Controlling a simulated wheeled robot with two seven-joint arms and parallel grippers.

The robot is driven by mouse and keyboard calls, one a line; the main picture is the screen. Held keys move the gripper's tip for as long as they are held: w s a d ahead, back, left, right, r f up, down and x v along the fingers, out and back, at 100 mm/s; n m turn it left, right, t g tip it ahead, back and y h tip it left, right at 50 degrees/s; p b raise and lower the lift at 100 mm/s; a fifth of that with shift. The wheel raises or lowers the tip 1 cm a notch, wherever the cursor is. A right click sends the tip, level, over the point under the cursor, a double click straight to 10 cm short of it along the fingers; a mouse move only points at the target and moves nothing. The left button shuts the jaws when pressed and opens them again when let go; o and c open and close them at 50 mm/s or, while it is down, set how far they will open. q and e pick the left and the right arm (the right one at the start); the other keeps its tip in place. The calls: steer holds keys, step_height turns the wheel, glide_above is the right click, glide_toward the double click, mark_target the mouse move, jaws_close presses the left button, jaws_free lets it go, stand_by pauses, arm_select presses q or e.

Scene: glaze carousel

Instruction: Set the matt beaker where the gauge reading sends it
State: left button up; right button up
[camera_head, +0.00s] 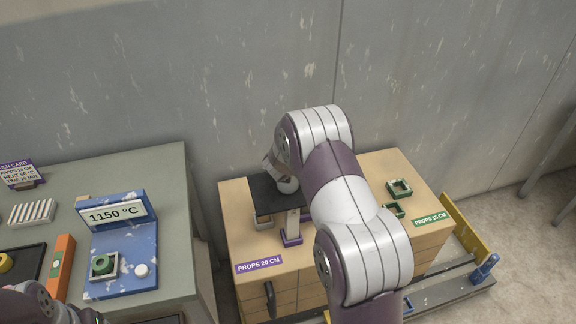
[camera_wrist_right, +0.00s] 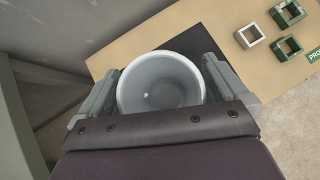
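In the right wrist view a pale grey-white beaker (camera_wrist_right: 160,88) is upright with its mouth toward the camera. My right gripper (camera_wrist_right: 160,95) has a finger on each side of it and appears shut on it. In the head view the beaker (camera_head: 288,186) shows partly, behind my arm, at a dark shelf plate (camera_head: 268,192); whether it touches the plate is unclear. The blue gauge (camera_head: 122,270) reads 1150 °C (camera_head: 115,214).
The wooden block carries a purple "PROPS 20 CM" label (camera_head: 259,264) and a green "PROPS 15 CM" label (camera_head: 430,219). Green square props (camera_head: 399,188) lie at its right. A kiln card (camera_head: 18,174) stands far left.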

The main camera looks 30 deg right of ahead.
steer(key=shift+r+p, duration=0.3)
steer(key=shift+r, duration=0.05)
steer(key=v, duration=1.2)
steer(key=s+a+m+g+y, duration=0.1)
steer(key=s+a+m+g, duration=0.1)
steer(key=s+a+m, duration=0.2)
steer(key=s+a+f+m+g+y, duration=0.1)
steer(key=s+a+m, duration=0.3)
steer(key=s+m, duration=0.6)
steer(key=s+a+f+m+g+y, duration=0.1)
steer(key=s+m, duration=0.6)
steer(key=m, duration=0.7)
steer(key=a+g+y, duration=0.1)
steer(key=a+y, duration=0.1)
steer(key=a, duration=0.1)
steer(key=shift+s+a+m+g, duration=0.3)
steer(key=shift+s+g, duration=0.1)
